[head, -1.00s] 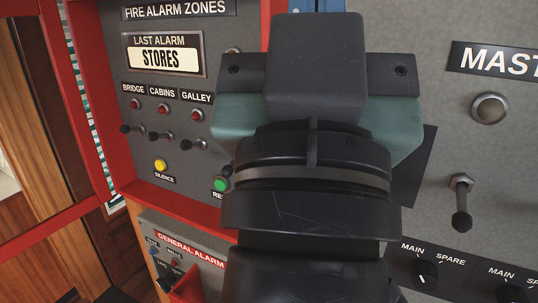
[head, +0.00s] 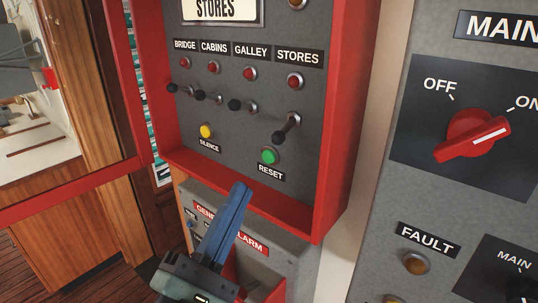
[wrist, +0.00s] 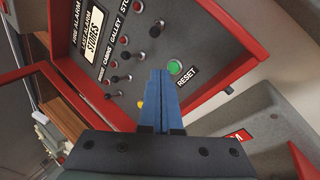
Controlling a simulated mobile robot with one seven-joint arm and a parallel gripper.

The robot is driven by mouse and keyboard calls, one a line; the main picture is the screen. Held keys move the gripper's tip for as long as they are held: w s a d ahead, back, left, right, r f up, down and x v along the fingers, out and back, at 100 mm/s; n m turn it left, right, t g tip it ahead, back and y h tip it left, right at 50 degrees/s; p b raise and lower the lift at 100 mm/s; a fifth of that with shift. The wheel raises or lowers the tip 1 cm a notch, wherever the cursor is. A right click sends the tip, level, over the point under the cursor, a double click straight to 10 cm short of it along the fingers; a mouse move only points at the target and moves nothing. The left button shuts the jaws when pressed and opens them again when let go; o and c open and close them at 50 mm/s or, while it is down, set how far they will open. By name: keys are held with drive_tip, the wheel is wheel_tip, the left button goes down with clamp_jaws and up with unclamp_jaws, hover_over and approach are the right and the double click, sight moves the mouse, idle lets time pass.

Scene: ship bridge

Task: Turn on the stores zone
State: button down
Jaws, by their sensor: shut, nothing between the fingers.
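The stores switch (head: 287,127) is a toggle lever with a black knob under the STORES label and a red lamp (head: 295,81). Its knob hangs down and left of its base, lower than the bridge, cabins and galley levers beside it. In the wrist view the stores switch (wrist: 156,30) is beyond my fingertips, up and slightly left. My gripper (head: 241,187) has blue fingers closed together and empty, below the fire alarm panel's buttons. In the wrist view the gripper tips (wrist: 161,71) are beside the green reset button (wrist: 175,67), with no clear contact visible.
The raised red frame (head: 325,170) borders the fire alarm panel. A yellow silence button (head: 206,131) is left of the reset button. The general alarm box (head: 285,245) is below. A red rotary switch (head: 472,135) is on the grey panel at right.

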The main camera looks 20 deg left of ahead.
sight(287, 128)
drive_tip(key=n, duration=0.1)
drive_tip(key=a+f+n, duration=0.1)
drive_tip(key=shift+s+a+f+n, duration=0.2)
drive_tip(key=shift+s+f+n, duration=0.1)
drive_tip(key=shift+s, duration=0.05)
drive_tip(key=shift+r, duration=0.1)
drive_tip(key=p+x, duration=0.4)
drive_tip(key=x, duration=0.5)
drive_tip(key=shift+w+r, duration=0.25)
drive_tip(key=shift+r, duration=0.1)
drive_tip(key=s+d+p, duration=0.1)
drive_tip(key=s+d+r+p, duration=0.1)
drive_tip(key=shift+d+r+p, duration=0.1)
drive_tip(key=shift+r+p, duration=0.2)
drive_tip(key=shift+p, duration=0.05)
drive_tip(key=shift+s+d, duration=0.1)
drive_tip(key=shift+d, duration=0.05)
drive_tip(key=shift+r, duration=0.1)
